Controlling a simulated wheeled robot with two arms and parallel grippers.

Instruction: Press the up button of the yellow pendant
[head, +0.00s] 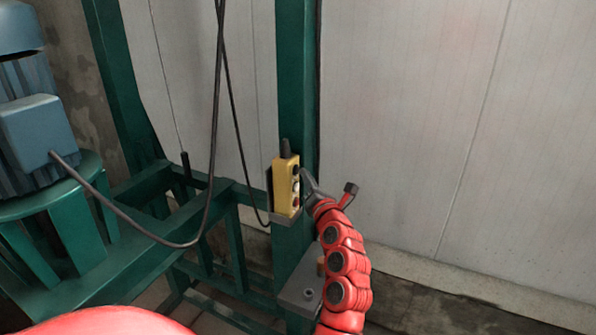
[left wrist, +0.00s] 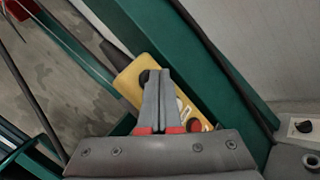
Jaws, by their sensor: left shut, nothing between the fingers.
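The yellow pendant (head: 283,187) sits upright in a grey holder on a green post. Its button face is turned to the right, with a dark button near the top, a pale part in the middle and a red button low down. My left gripper (head: 306,174) is just right of that face, near its upper part. In the left wrist view the pendant (left wrist: 132,82) lies behind my shut, empty fingers (left wrist: 157,74). A black button (left wrist: 144,76) shows partly beside the fingertips, and a red button (left wrist: 194,124) shows lower down. I cannot tell whether the fingertips touch a button. My right gripper is not in view.
The green post (head: 296,90) stands directly behind the pendant. Black cables (head: 214,120) hang to its left. A blue motor (head: 35,120) sits on a green stand at the left. A grey box (head: 300,288) is lower on the post. The pale wall (head: 400,120) is clear.

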